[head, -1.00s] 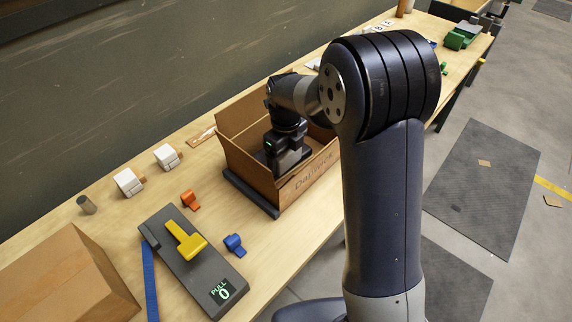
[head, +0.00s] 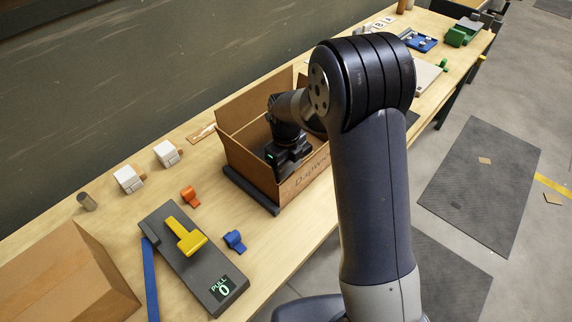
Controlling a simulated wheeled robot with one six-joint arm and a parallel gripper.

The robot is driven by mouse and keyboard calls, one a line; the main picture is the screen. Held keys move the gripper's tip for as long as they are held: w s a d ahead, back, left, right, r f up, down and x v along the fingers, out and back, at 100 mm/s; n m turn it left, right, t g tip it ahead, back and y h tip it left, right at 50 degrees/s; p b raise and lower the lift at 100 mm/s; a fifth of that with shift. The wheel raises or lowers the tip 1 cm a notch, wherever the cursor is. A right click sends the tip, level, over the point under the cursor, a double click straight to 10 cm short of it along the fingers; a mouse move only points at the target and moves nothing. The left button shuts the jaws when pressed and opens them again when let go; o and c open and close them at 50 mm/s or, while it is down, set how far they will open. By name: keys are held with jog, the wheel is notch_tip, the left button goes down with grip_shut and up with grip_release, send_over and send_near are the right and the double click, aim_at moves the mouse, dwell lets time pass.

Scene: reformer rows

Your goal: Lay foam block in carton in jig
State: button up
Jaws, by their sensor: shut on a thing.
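The open brown carton (head: 246,166) stands upright in the dark jig (head: 249,190) on the bench, its flaps up. My gripper (head: 288,158) is down inside the carton, between its walls. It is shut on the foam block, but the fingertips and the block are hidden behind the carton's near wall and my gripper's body. I cannot tell whether the block touches the carton floor.
A grey fixture (head: 195,258) with a yellow handle, an orange clip (head: 189,196) and a blue clip (head: 235,240) lie left of the carton. Two white blocks (head: 167,153) stand behind. Another carton (head: 70,275) is at lower left. My arm crosses the bench's front edge.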

jog(key=o, duration=0.9)
jog(key=shift+f, duration=0.15)
notch_tip(320, 180, up, 13)
jog(key=shift+r, duration=0.15)
